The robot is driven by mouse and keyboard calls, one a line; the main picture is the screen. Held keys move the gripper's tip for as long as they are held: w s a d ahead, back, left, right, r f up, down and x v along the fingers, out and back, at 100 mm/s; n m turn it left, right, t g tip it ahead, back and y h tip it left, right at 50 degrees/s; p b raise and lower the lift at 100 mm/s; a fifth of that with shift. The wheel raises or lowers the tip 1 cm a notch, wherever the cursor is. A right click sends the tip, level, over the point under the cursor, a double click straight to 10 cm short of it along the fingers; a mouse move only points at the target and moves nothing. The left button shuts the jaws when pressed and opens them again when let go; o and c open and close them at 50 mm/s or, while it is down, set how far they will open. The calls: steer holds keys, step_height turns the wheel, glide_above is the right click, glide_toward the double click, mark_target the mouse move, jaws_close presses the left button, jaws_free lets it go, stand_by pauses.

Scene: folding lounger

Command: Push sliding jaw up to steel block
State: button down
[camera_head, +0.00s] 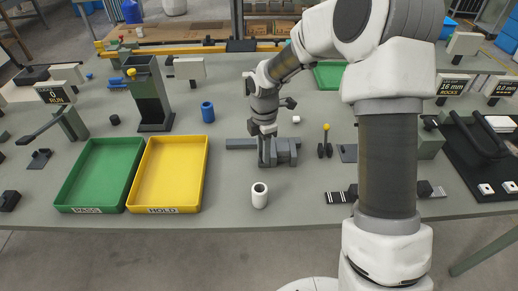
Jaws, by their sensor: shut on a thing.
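A grey vise (241,144) lies near the middle of the bench, with a bar reaching left and upright blocks (284,152) at its right. My gripper (265,160) points down into the vise, just left of these blocks. It is shut on a part of the vise that looks like the sliding jaw, though the fingers mostly cover it. At this size I cannot clearly tell the steel block from the grey jaw parts, or whether any gap is left between them.
A white cylinder (259,195) stands in front of the vise. The yellow HOLD tray (131,195) and green PASS tray (62,195) lie to the left. A blue cylinder (207,112) stands behind left. A yellow-knobbed lever (325,140) stands to the right.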

steer(key=c, duration=0.6)
jaws_free()
steer(key=shift+r, duration=0.1)
step_height(320, 180, up, 17)
steer(key=p, duration=0.2)
steer(key=shift+r, duration=0.15)
steer(key=s+d+r+m+t, duration=0.2)
steer(key=s+d+m, duration=0.1)
steer(key=s+m, duration=0.4)
steer(key=s+d+r+m+t, duration=0.1)
steer(key=s+d+r+m, duration=0.2)
steer(key=s+m, duration=0.4)
steer(key=s+d+r+m+t, duration=0.2)
steer(key=s+d+m, duration=0.1)
steer(key=s+m, duration=0.5)
steer(key=s, duration=0.3)
steer(key=shift+r+t, duration=0.3)
